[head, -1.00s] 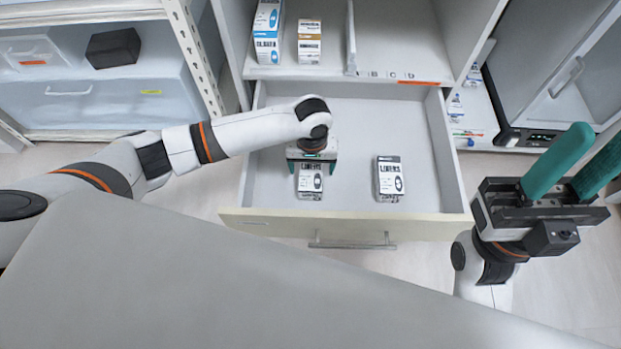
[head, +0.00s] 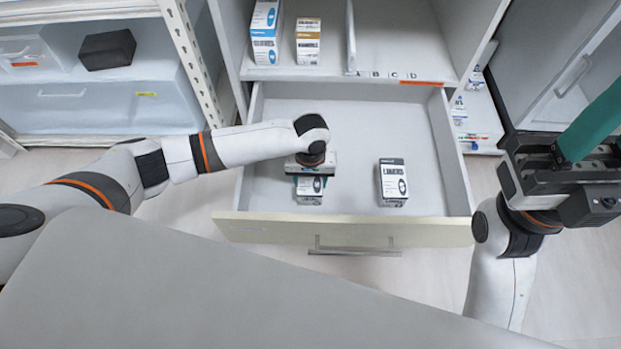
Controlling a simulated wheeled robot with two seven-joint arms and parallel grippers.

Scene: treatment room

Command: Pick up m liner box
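Two white liner boxes with dark tops lie in the open drawer (head: 270,229). The left liner box (head: 309,196) is partly hidden under my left gripper (head: 310,184). The gripper points down over it, with its teal fingers close in against the box's two sides, so it looks shut on the box. The box is still low in the drawer. The right liner box (head: 392,184) lies apart and untouched; its label reads "LINERS". I cannot read a size on either box. My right gripper (head: 597,118) is raised at the right edge, with one teal finger showing and the rest cut off.
The shelf (head: 400,40) above the drawer holds a blue-and-white box (head: 266,32), a brown-and-white box (head: 308,42) and a divider (head: 351,38). A black box (head: 108,49) stands on the left rack. A grey surface (head: 220,285) fills the foreground. The drawer's middle is free.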

